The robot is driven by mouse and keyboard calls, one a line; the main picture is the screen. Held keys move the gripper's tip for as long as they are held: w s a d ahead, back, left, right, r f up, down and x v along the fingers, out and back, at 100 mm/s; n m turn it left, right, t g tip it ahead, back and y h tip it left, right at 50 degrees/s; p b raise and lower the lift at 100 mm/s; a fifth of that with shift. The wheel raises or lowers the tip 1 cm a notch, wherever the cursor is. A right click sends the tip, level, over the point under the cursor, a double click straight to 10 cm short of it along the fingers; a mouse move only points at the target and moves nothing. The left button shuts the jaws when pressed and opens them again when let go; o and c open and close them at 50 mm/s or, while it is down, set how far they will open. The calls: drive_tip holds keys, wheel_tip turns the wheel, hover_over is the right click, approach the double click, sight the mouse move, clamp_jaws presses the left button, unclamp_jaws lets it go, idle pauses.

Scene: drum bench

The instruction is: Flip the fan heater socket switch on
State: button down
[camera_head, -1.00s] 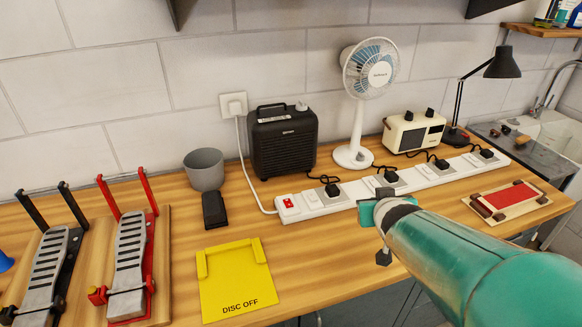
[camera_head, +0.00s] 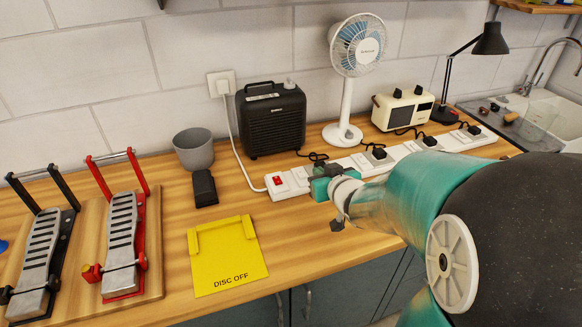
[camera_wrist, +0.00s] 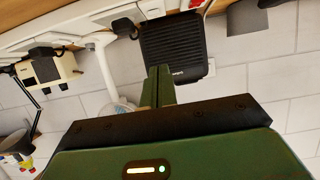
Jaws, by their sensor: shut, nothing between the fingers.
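The black fan heater (camera_head: 271,120) stands against the wall; in the wrist view, which looks upside down, it is at the top centre (camera_wrist: 172,35). Its cord runs to the left part of the white power strip (camera_head: 345,166). A red lit switch (camera_head: 277,181) is at the strip's left end, with a white socket switch (camera_head: 299,177) beside it. My gripper (camera_head: 318,184) is over the strip just right of that white switch and hides the heater's plug. Its fingers are together and empty in the wrist view (camera_wrist: 159,82). I cannot tell whether they touch the strip.
The white fan (camera_head: 344,105), cream radio (camera_head: 402,110) and black lamp (camera_head: 460,75) stand behind the strip. Several black plugs sit along it. A grey cup (camera_head: 193,150), yellow DISC OFF plate (camera_head: 228,262) and pedals (camera_head: 122,230) are left. Wood in front of the strip is clear.

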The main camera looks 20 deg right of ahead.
idle(0.4)
hover_over(306, 183)
drive_tip(key=f, duration=0.3)
drive_tip(key=shift+w+a+f, duration=0.1)
drive_tip(key=shift+w+f, duration=0.25)
drive_tip(key=shift+f, duration=0.05)
drive_tip(key=f, duration=0.2)
drive_tip(key=shift+s+f, duration=0.25)
drive_tip(key=shift+f, duration=0.1)
drive_tip(key=shift+s+f, duration=0.1)
drive_tip(key=shift+f, duration=0.45)
